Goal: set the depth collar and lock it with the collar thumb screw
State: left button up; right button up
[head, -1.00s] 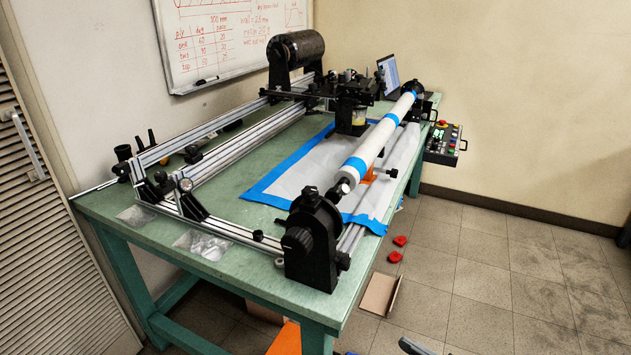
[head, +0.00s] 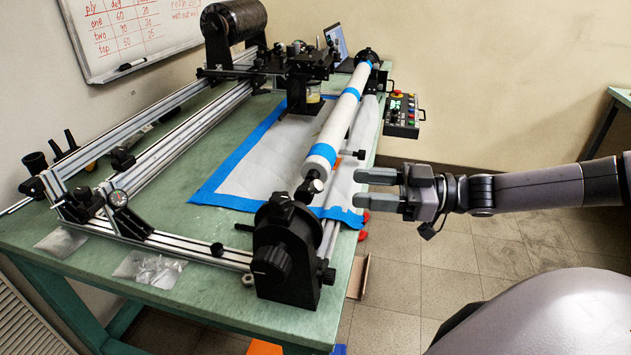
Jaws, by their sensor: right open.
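A long white tube (head: 338,120) with blue bands lies along the right side of the winding machine. Its near end meets a black fitting with a shiny round end (head: 314,184) beside the black headstock (head: 285,255). I cannot tell for sure which part is the depth collar or which is its thumb screw; they are too small or hidden at this distance. My right gripper (head: 364,189) is open and empty, with its fingers pointing left, to the right of the tube's near end and apparently apart from it. My left gripper is not in view.
The green table (head: 180,215) carries long metal rails (head: 190,135), a dial gauge (head: 118,198) and clear bags (head: 150,268). A control box (head: 402,117) hangs at the right edge. A blue-edged sheet (head: 235,180) lies under the tube. Floor right of the table is mostly open.

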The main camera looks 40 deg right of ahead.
aim_at(321, 186)
jog(key=x, duration=0.5)
jog(key=shift+a+r+p, duration=0.1)
jog(key=shift+p, duration=0.25)
jog(key=shift+x, duration=0.75)
grip_shut()
